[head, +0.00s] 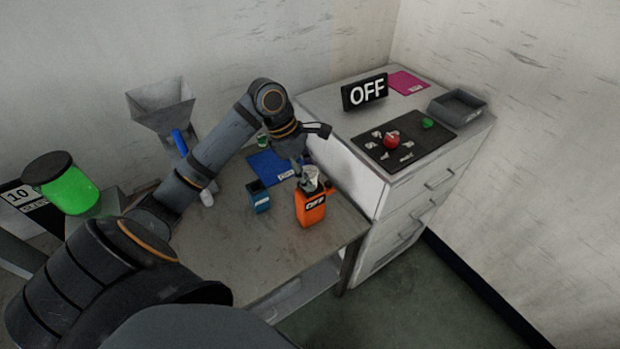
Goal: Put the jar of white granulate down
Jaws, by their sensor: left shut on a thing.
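My left arm reaches in from the left over the worktable. My left gripper (306,172) points down and is shut on a small pale jar (312,180), which I take to be the jar of white granulate. I cannot tell whether the jar touches the box. The gripper partly hides the jar and its contents are too small to make out. My right gripper is not in view.
A blue mat (266,166) and a small blue box (259,199) are beside the orange box. A grey hopper (160,108) stands at the back. A green jar with black lid (66,190) is at left. A cabinet with a black panel (433,146) is at right. The table's front is clear.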

